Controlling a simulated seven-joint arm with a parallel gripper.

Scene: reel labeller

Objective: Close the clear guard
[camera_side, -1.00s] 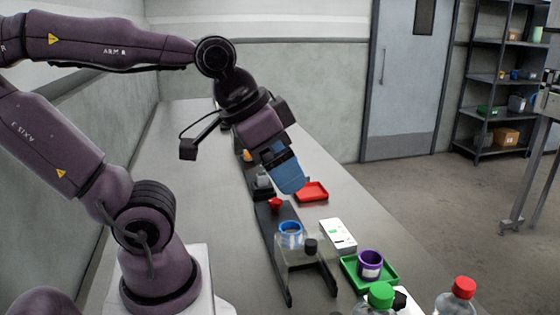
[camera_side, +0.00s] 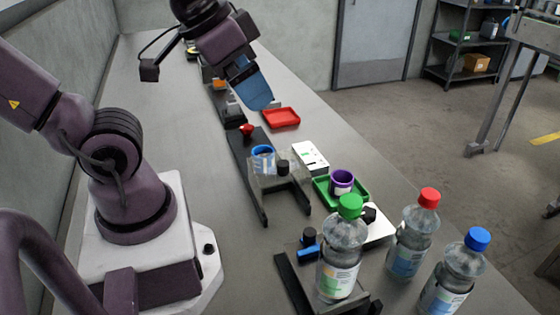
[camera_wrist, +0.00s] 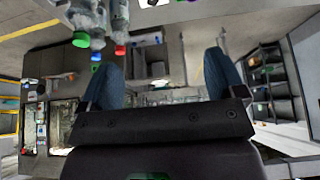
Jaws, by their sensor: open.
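The clear guard (camera_side: 265,168) is a see-through panel on a dark fixture (camera_side: 240,158) in the side view, by a blue ring (camera_side: 262,151). A black knob (camera_side: 283,167) stands at its right part. Its exact angle is hard to tell. My gripper (camera_side: 262,104) has blue fingers and is in the air behind and above the guard, apart from it. In the wrist view my gripper (camera_wrist: 162,75) shows its two fingers wide apart with nothing held between them. I cannot make out the guard clearly there.
A red knob (camera_side: 247,130) is on the fixture's back part. A red tray (camera_side: 281,117) lies right of it. A green tray (camera_side: 357,196) holds a purple cup (camera_side: 341,182). Bottles with green (camera_side: 350,206), red (camera_side: 429,198) and blue (camera_side: 477,239) caps stand in front.

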